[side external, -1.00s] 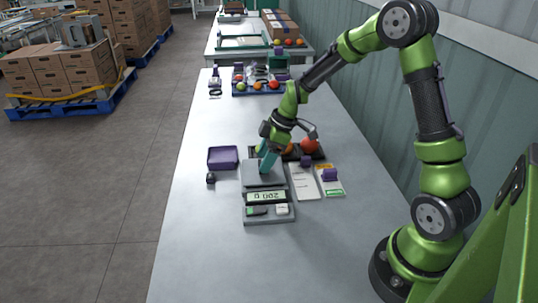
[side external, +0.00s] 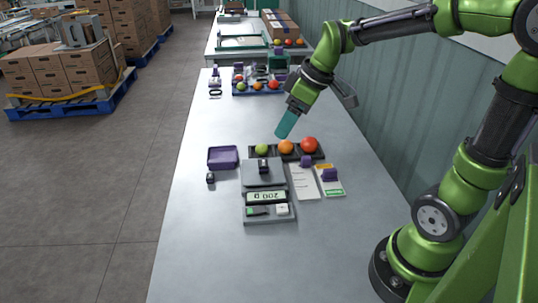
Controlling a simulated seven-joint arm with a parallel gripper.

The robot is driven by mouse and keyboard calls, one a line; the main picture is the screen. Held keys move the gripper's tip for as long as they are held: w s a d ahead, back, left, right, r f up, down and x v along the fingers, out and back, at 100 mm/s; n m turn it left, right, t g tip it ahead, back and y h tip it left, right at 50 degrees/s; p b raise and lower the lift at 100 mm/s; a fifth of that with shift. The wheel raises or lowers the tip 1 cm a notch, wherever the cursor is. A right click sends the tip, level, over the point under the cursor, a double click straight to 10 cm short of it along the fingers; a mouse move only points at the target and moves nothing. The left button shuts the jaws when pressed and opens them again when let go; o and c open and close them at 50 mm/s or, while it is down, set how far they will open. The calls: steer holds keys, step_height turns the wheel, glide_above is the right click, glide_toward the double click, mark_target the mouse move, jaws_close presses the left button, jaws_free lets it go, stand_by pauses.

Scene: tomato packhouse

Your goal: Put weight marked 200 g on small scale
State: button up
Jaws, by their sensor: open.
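The small scale (side external: 253,176) stands on the grey table, and its display (side external: 266,197) reads 200 g, upside down in this view. A small dark weight (side external: 263,166) stands upright on the scale's platform; its marking is too small to read. My gripper (side external: 284,128) is open and empty, with teal fingers, raised above the table behind the scale. It is clear of the weight. Another small dark weight (side external: 211,178) stands on the table left of the scale.
A purple tray (side external: 222,158) sits left of the scale. A black holder (side external: 317,154) with green, orange and red tomatoes lies behind it. Cards (side external: 302,182) with purple blocks are to the right. The table front is clear.

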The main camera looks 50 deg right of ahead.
steer(key=s+a+r+m+t, duration=0.1)
steer(key=s+a+m, duration=0.1)
steer(key=s+m, duration=0.2)
steer(key=s+a+r+m+t, duration=0.1)
steer(key=s+a+m, duration=0.2)
steer(key=s, duration=0.4)
steer(key=shift+a+m+t, duration=0.25)
steer(key=shift+m+t, duration=0.15)
steer(key=shift+m, duration=0.1)
